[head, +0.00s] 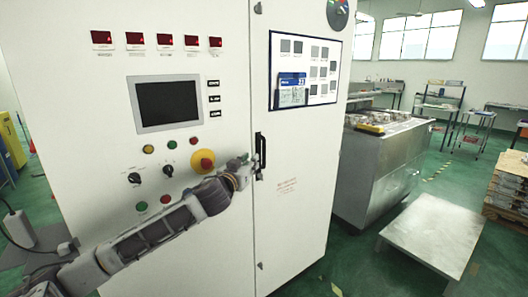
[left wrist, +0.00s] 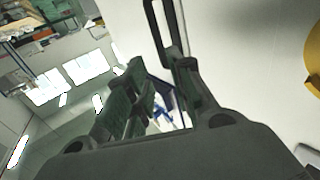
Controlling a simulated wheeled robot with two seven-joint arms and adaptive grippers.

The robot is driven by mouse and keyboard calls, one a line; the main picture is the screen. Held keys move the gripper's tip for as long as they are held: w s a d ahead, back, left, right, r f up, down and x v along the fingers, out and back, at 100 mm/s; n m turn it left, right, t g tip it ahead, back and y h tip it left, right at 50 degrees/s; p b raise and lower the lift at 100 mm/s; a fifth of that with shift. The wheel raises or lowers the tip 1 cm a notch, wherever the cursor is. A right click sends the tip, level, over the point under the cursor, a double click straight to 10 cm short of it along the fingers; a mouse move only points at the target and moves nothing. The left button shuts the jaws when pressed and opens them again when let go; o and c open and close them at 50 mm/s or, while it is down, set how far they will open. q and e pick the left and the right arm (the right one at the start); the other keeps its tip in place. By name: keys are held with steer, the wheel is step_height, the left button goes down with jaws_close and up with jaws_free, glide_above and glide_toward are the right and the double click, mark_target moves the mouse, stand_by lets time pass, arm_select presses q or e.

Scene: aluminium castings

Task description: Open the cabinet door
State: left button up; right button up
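The white cabinet (head: 222,235) stands in front of me, its door (head: 296,225) on the right side of the front seam. The door appears shut. Its black vertical handle (head: 261,150) is beside the seam and also shows in the left wrist view (left wrist: 164,30). My left gripper (head: 255,163) is at the lower part of the handle. In the left wrist view its two fingers (left wrist: 158,100) are apart, with the handle's end close to the right finger. I cannot tell whether they touch. My right gripper is in neither view.
A control panel with a screen (head: 168,103) and a red stop button on a yellow base (head: 204,162) is left of the door. Green floor lies between.

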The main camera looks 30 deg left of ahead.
arm_select(q)
steer(key=p, duration=0.2)
glide_toward(263, 150)
steer(key=shift+w, duration=1.65)
steer(key=shift+w+a, duration=0.55)
steer(key=shift+w, duration=0.6)
steer(key=shift+w+a, duration=0.1)
steer(key=shift+w, duration=0.45)
steer(key=shift+w+a+p, duration=0.2)
steer(key=shift+w+p, duration=0.3)
steer(key=shift+w, duration=0.55)
steer(key=shift+w+a, duration=0.1)
steer(key=shift+w, duration=0.75)
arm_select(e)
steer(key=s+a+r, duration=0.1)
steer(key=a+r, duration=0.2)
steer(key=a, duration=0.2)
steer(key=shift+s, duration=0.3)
